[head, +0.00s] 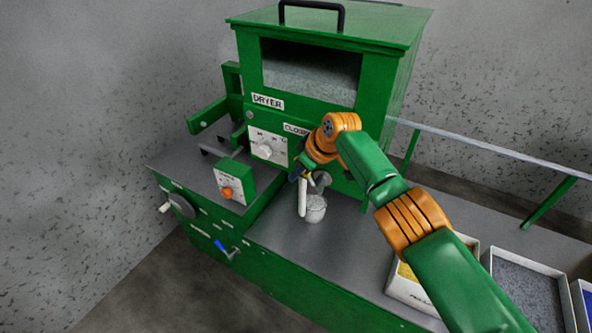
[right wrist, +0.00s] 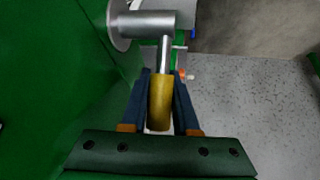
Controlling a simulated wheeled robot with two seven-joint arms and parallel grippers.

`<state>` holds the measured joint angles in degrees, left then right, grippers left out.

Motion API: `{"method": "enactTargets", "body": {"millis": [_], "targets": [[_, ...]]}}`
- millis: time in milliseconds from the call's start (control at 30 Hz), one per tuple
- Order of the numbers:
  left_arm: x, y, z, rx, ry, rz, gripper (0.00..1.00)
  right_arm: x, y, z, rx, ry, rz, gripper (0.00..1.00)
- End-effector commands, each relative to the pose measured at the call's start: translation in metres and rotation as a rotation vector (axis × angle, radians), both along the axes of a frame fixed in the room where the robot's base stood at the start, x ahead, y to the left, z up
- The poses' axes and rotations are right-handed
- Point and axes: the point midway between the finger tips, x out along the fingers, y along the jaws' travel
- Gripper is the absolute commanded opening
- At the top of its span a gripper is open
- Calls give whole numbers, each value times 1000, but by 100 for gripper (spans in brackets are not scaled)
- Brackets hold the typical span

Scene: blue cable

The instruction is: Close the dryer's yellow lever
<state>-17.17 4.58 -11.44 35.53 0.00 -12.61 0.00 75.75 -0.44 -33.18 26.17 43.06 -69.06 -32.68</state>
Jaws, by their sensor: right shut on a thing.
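The green dryer (head: 385,60) stands at the back, with a "DRYER" label and a partly covered "CLOSED" label on its front. In the right wrist view, the yellow lever (right wrist: 161,103) is a yellow grip on a thin metal rod that joins a silver cylinder. My right gripper (right wrist: 160,85) has its two dark fingers on either side of the yellow grip and is shut on it. In the head view, my right gripper (head: 303,174) is at the dryer's lower front; the yellow grip is hard to make out there. My left gripper is out of view.
A metal cup (head: 316,209) stands on the counter just below my right gripper. Bins (head: 520,285) line the right side. The middle counter (head: 300,252) is clear.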

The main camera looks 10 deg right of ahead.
Motion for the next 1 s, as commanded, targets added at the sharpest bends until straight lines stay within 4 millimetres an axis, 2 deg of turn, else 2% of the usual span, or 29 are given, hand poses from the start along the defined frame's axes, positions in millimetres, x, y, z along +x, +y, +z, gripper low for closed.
{"method": "enactTargets", "body": {"millis": [133,167,200,567,800,1000], "targets": [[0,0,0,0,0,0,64,-2,0,-4,-3,11,1,0],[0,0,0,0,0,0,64,-2,0,-4,-3,11,1,31],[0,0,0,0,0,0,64,-2,0,-4,-4,11,1,41],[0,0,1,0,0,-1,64,-1,-1,0,0,4,-1,41],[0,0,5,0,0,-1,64,-10,-7,19,-1,2,1,41],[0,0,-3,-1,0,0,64,-22,-15,40,-2,2,1,41]]}}
